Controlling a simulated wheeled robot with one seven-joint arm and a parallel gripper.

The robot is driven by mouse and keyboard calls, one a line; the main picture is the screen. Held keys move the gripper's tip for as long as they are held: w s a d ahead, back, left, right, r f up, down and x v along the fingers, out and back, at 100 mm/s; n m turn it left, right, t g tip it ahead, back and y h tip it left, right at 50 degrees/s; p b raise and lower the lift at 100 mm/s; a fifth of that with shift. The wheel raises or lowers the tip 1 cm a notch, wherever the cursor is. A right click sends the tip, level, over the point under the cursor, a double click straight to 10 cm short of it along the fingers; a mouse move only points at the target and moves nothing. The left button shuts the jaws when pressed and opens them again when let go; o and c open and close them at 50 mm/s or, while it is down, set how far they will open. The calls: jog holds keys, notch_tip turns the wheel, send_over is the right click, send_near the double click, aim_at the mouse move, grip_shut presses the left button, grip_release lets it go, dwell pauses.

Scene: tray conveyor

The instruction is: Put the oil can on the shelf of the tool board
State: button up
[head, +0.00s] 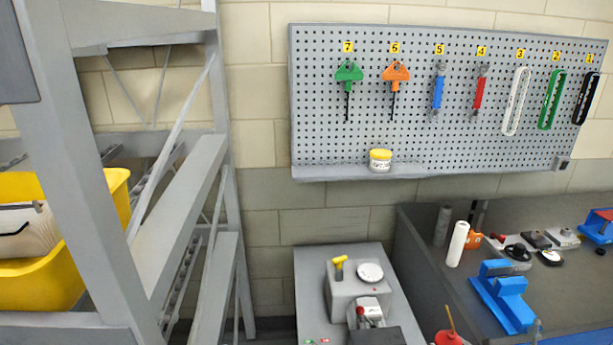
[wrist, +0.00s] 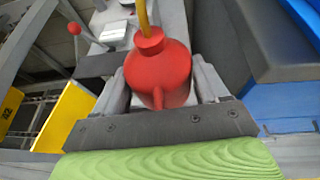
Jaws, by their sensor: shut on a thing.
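The oil can (wrist: 158,72) is red with a yellow spout. In the wrist view it sits between the two grey fingers of my gripper (wrist: 162,88), which is shut on its body. In the head view the top of the red can (head: 447,338) shows at the bottom edge, with the rest cut off. The tool board (head: 420,110) is a grey pegboard on the wall. Its shelf (head: 335,172) is a narrow ledge along the lower left, above and left of the can. A white jar with a yellow lid (head: 380,160) stands on the shelf.
Numbered tools hang on the board. A grey cabinet (head: 310,290) stands below the board. The dark bench (head: 425,240) at right holds a blue vise (head: 503,295) and a white roll (head: 457,244). A grey rack (head: 180,225) with a yellow bin (head: 50,290) is at left.

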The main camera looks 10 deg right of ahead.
jog(key=w+a, duration=0.1)
jog(key=w+a+n+y, duration=0.1)
jog(key=a, duration=0.1)
jog(key=shift+w+f, duration=0.15)
jog(key=shift+w, duration=0.15)
jog(key=a+r+n+g+y+b, duration=0.1)
jog(key=a+n+y, duration=0.4)
jog(key=a, duration=0.8)
jog(key=a+r+n+g+y+b, duration=0.2)
jog(key=a+n+g+y+b, duration=0.1)
jog(key=a, duration=1)
jog(key=shift+w+n+g+y+b, duration=0.2)
jog(key=shift+n+g+y+b, duration=0.2)
jog(key=shift+n+g+y, duration=0.65)
jog(key=shift+a+t, duration=0.1)
jog(key=shift+t, duration=0.15)
